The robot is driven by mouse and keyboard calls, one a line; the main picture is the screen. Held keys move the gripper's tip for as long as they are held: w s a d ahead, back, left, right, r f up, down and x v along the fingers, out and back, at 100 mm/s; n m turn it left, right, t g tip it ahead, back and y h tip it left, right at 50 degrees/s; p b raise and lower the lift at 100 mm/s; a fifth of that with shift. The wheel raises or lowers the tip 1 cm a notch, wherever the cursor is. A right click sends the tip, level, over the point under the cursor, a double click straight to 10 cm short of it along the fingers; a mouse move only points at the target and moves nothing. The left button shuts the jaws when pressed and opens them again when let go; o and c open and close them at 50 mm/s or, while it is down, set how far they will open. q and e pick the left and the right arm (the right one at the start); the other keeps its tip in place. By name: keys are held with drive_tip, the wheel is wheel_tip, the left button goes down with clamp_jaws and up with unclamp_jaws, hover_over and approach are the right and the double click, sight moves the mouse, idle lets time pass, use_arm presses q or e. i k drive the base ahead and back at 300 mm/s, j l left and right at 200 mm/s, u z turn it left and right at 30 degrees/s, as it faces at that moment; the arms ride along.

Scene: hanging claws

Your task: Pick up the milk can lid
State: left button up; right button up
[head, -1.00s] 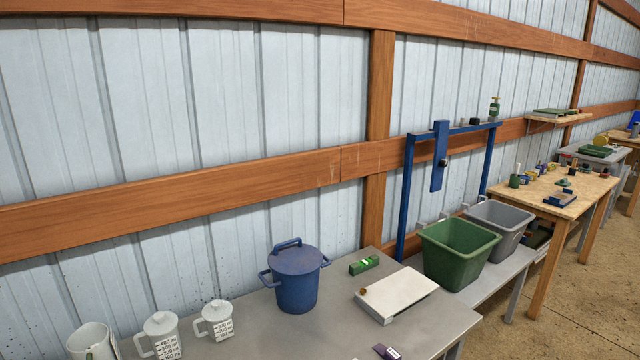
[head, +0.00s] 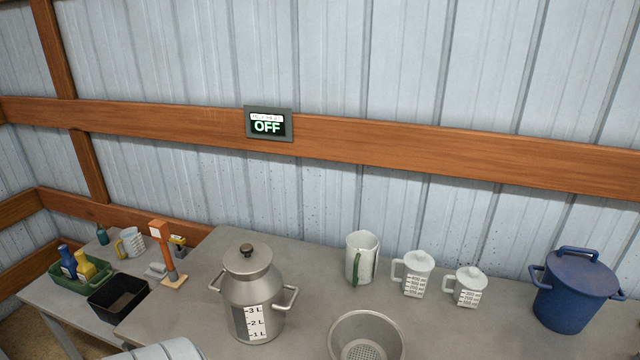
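The milk can (head: 252,300) is a metal can with two side handles and a litre scale on its front. It stands upright on the grey table at lower centre-left in the head view. Its milk can lid (head: 247,259) is a round metal cover with a dark knob on top, sitting on the can's mouth. Neither of my grippers is in view.
A metal strainer bowl (head: 366,337) stands right of the can. A white pitcher (head: 362,258), two lidded measuring jugs (head: 415,274) and a blue pot (head: 573,290) stand farther right. A black bin (head: 118,297) and green crate (head: 82,273) are left. A wall display (head: 268,124) reads OFF.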

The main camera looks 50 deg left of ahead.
sight(247, 258)
drive_tip(key=u, duration=2.1)
